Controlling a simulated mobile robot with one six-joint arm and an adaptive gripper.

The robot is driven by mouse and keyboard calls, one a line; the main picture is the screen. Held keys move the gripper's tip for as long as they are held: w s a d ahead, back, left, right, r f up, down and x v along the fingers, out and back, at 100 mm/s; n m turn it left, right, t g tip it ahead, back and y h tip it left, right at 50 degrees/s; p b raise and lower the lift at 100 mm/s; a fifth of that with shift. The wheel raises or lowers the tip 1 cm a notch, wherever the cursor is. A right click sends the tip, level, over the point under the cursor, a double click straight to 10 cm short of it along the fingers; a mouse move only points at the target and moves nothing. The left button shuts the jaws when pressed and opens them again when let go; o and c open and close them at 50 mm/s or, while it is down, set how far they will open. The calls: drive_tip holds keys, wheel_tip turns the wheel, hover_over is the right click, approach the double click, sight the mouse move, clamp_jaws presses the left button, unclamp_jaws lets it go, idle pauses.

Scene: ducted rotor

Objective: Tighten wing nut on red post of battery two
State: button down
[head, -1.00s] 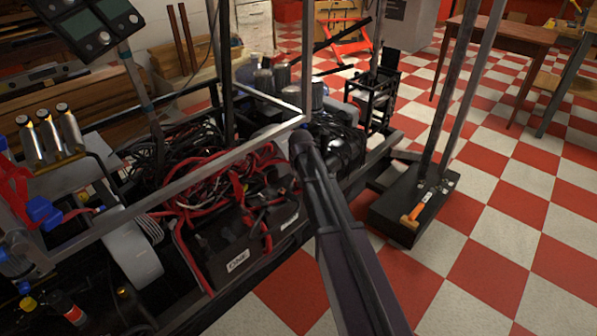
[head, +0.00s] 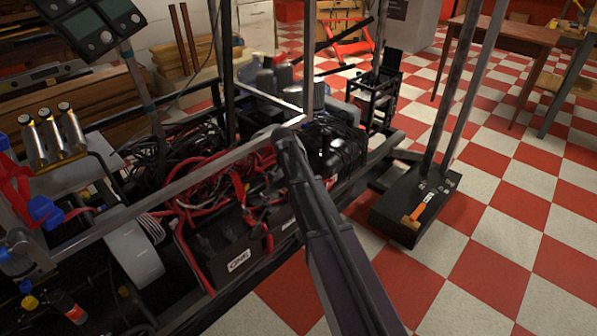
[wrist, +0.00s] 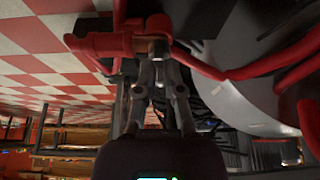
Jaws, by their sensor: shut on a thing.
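In the wrist view, my gripper (wrist: 158,66) has its fingers drawn together at the end of a red cable (wrist: 105,42). A small grey-brown metal fitting (wrist: 158,45) stands between the fingertips and the red cable end. The wing nut itself is not distinct; the fingertips cover that spot. In the head view, battery two looks to be the dark box (head: 284,222) beyond the battery labelled ONE (head: 238,261), partly hidden by my arm. My gripper is hidden in the head view, so which post it is at cannot be told there.
Red cables (head: 205,195) and black cables (head: 165,155) crowd around the batteries. A metal frame bar (head: 180,185) crosses above them. The checkered floor is open farther right.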

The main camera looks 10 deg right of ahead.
drive_tip(key=shift+w+a+m, duration=0.1)
drive_tip(key=shift+w+m, duration=0.15)
drive_tip(key=shift+m, duration=0.25)
drive_tip(key=c, duration=0.9)
unclamp_jaws()
drive_tip(key=shift+r, duration=0.1)
drive_tip(key=shift+o, duration=0.7)
drive_tip(key=shift+s, duration=0.15)
